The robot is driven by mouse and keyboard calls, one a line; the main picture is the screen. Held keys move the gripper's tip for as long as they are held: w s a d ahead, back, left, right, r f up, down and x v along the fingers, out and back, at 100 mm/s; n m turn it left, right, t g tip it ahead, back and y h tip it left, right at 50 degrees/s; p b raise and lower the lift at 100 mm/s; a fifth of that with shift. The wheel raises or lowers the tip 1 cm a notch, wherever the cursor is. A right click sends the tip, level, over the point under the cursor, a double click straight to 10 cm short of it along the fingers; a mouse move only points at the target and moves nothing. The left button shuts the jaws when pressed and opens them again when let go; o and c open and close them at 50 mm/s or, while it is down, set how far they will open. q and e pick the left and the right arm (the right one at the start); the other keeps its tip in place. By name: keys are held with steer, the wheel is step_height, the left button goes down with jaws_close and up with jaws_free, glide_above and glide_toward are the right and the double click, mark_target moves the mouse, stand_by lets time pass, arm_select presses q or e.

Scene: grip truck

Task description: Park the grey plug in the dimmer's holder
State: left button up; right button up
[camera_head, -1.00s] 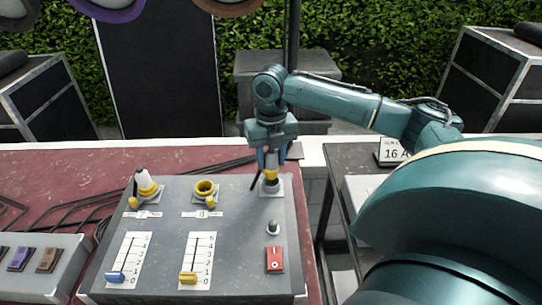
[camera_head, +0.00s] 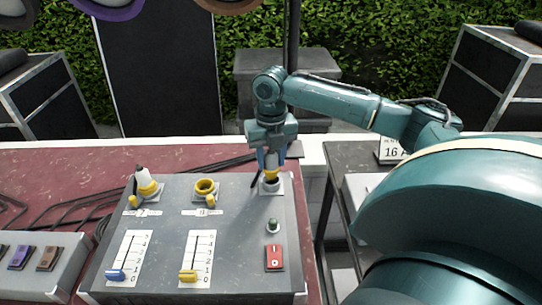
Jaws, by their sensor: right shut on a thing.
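The grey dimmer box (camera_head: 170,238) lies on the red table. My right gripper (camera_head: 271,166) is over its back right corner, pointing down. It is shut on the grey plug (camera_head: 271,175), which shows a yellow band and is partly hidden by the fingers. The plug is upright at the holder (camera_head: 271,187), a light square fitting on the dimmer's top. I cannot tell how deep the plug sits in it. My left gripper is not in view.
A white-and-yellow connector (camera_head: 146,184) stands at the dimmer's back left, and an open yellow socket (camera_head: 205,188) is in the middle. A red switch (camera_head: 275,257) and two sliders are in front. Black cables (camera_head: 85,198) lie on the table at left.

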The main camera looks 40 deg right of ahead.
mark_target(271, 167)
steer(key=shift+f, duration=1.6)
stand_by(0.5)
steer(key=o, duration=1.4)
steer(key=shift+o, duration=0.2)
steer(key=shift+r, duration=2.55)
